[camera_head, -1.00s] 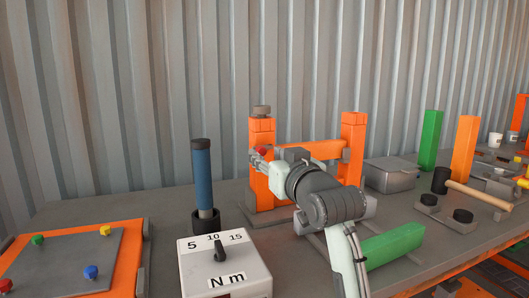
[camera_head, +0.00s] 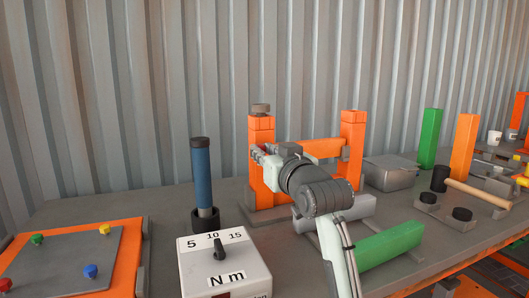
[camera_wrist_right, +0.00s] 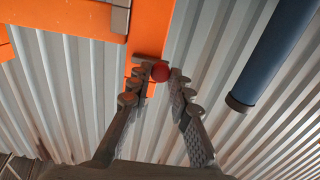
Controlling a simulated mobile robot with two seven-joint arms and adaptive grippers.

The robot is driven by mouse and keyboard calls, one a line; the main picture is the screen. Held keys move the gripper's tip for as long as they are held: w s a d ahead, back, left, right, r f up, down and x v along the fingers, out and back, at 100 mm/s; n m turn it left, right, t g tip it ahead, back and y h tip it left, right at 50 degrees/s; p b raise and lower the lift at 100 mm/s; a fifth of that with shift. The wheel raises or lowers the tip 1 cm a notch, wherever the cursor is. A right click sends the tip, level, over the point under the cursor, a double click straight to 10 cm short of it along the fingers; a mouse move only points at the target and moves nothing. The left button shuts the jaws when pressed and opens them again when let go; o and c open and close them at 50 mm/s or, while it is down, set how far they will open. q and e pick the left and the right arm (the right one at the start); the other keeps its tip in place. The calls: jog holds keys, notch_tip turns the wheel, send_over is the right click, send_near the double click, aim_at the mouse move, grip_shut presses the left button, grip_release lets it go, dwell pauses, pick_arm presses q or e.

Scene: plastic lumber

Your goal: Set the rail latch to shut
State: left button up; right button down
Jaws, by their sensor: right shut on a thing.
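The orange rail frame (camera_head: 261,190) stands on the grey bench, with two posts and an orange crossbar (camera_head: 325,149) between them. My right gripper (camera_head: 262,154) is at the upper part of the left post. In the right wrist view, the latch's round red knob (camera_wrist_right: 160,71) sits between the fingertips of my right gripper (camera_wrist_right: 161,80), which is shut on it. Orange post surface shows behind the knob. In the head view the fingers largely hide the knob and the latch. My left gripper is not in view.
A blue-handled tool (camera_head: 202,174) stands upright left of the frame. A white torque box (camera_head: 222,262) is in front. A green bar (camera_head: 390,245) lies at right near my forearm. A grey metal box (camera_head: 391,175) stands right of the frame. A corrugated wall is behind.

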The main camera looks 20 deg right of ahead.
jog(key=d, duration=0.3)
jog(key=shift+d, duration=0.2)
jog(key=c, duration=1.4)
grip_release()
jog(key=shift+d, duration=0.1)
jog(key=s, duration=0.7)
jog(key=shift+s, duration=0.25)
jog(key=shift+f, duration=0.1)
